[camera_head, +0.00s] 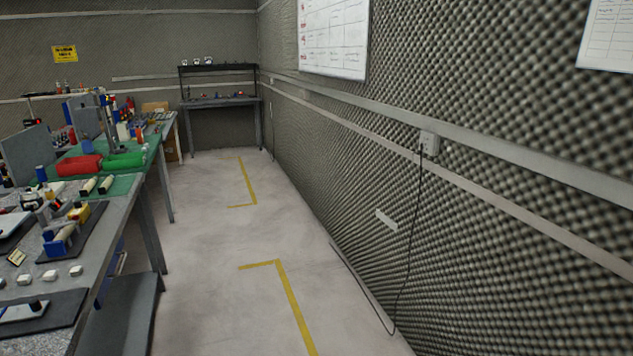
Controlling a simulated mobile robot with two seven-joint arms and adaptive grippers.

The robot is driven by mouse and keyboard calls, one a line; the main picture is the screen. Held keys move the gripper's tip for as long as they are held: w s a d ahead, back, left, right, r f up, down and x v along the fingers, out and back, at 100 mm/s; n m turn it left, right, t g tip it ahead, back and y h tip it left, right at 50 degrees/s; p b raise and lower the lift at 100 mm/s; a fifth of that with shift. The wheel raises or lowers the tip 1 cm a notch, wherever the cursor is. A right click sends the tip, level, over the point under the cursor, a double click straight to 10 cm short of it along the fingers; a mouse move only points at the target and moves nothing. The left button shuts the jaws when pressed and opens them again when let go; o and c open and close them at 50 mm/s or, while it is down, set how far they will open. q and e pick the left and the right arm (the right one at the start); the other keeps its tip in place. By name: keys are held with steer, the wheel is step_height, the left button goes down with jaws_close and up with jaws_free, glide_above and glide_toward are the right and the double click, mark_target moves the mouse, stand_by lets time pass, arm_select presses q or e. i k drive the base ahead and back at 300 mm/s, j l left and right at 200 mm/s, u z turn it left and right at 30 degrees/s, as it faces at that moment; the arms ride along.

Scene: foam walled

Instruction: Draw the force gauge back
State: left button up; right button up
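I cannot say for certain which item is the force gauge. A small device with a blue part and a cream cylinder (60,240) lies on a dark mat (88,243) on the near workbench (118,212) at the left. A yellow piece (79,213) sits just behind it. A small white and dark device (33,199) stands farther left and may be a gauge, but it is too small to tell. Neither of my grippers is in view.
Small white blocks (50,275) sit near the bench front. The floor (215,255) right of the bench is clear up to the foam wall (480,230), where a cable (409,250) hangs.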

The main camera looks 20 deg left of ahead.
mark_target(83, 211)
steer(key=i+u, duration=0.15)
steer(key=u, duration=0.35)
steer(key=i+u, duration=0.2)
steer(key=u, duration=0.3)
steer(key=i+u, duration=0.15)
steer(key=u, duration=0.35)
steer(key=i+u, duration=0.4)
steer(key=i+l+u, duration=0.2)
steer(key=i+u, duration=0.15)
steer(key=i, duration=0.2)
